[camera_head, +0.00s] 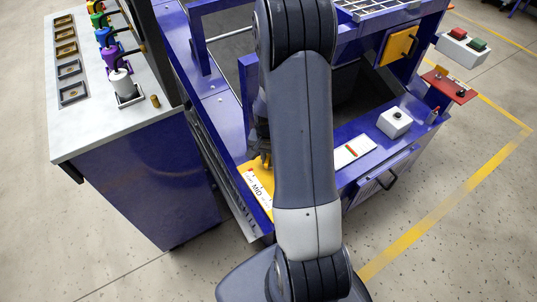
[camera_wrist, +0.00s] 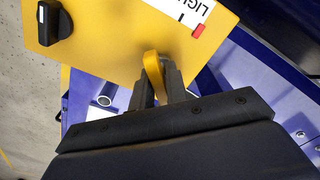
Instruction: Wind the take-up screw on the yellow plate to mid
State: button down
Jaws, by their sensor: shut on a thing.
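The yellow plate (camera_head: 250,176) lies on the blue frame below the arm, with a white scale strip (camera_head: 257,190) reading "MID". A red marker (camera_wrist: 198,31) sits beside that end of the strip. My gripper (camera_wrist: 160,85) is shut on a yellow handle (camera_wrist: 153,68) at the plate's lower edge. The screw itself is hidden, and my arm covers part of the plate in the head view.
A black knob (camera_wrist: 54,22) stands on the plate's left. A grey bench (camera_head: 110,112) with colored items is at left.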

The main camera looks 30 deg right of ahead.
jog(key=shift+m, duration=0.9)
jog(key=m, duration=0.3)
jog(key=shift+m, duration=0.9)
jog(key=m, duration=0.4)
jog(key=shift+b, duration=0.35)
jog(key=shift+m, duration=0.4)
